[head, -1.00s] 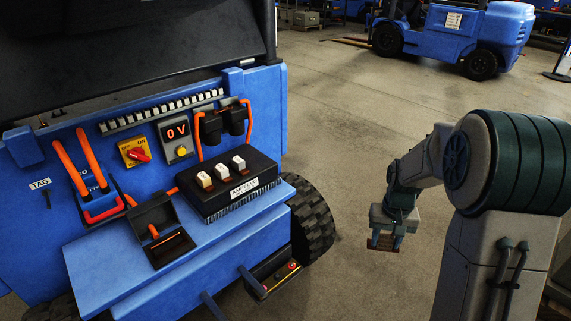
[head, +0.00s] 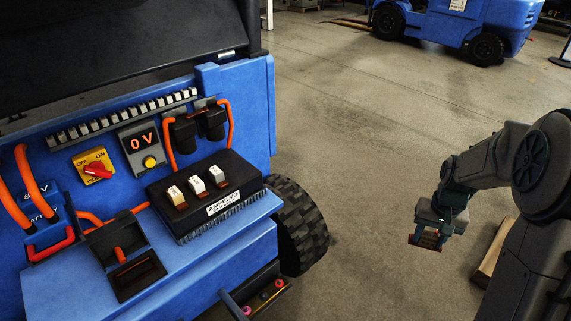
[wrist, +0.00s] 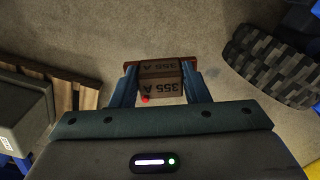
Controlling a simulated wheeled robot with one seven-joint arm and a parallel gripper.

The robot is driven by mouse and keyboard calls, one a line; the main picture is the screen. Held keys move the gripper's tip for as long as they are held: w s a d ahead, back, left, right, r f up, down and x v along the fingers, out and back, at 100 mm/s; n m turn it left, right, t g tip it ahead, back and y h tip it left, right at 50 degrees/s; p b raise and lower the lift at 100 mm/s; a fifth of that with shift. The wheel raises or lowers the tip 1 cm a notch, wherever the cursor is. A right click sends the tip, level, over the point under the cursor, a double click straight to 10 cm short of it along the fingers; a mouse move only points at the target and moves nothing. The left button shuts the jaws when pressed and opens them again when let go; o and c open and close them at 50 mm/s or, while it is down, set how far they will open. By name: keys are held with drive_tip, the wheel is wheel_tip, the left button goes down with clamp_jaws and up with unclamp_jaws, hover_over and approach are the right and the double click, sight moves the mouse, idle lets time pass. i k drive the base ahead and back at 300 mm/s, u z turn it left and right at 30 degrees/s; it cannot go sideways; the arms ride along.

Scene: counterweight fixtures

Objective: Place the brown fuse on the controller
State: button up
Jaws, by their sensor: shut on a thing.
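My gripper (head: 427,237) hangs over the floor at the right of the head view, well apart from the blue truck. It is shut on a brown fuse (wrist: 160,68), which shows between the two fingers in the wrist view with "355 A" printed on it. The controller (head: 230,182) is a black finned box with a white label, on the blue ledge at the left. The fuse's underside is hidden.
A black open holder (head: 138,277) with an orange lever sits left of the controller. Orange cables, a red switch (head: 97,169) and a "0 V" display (head: 142,142) are behind. A black tyre (head: 300,225) is below right. Open floor separates my arm from the truck; a forklift (head: 455,28) stands far back.

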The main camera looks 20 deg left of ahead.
sight(234, 170)
drive_tip(key=i, duration=0.95)
drive_tip(key=u, duration=1.3)
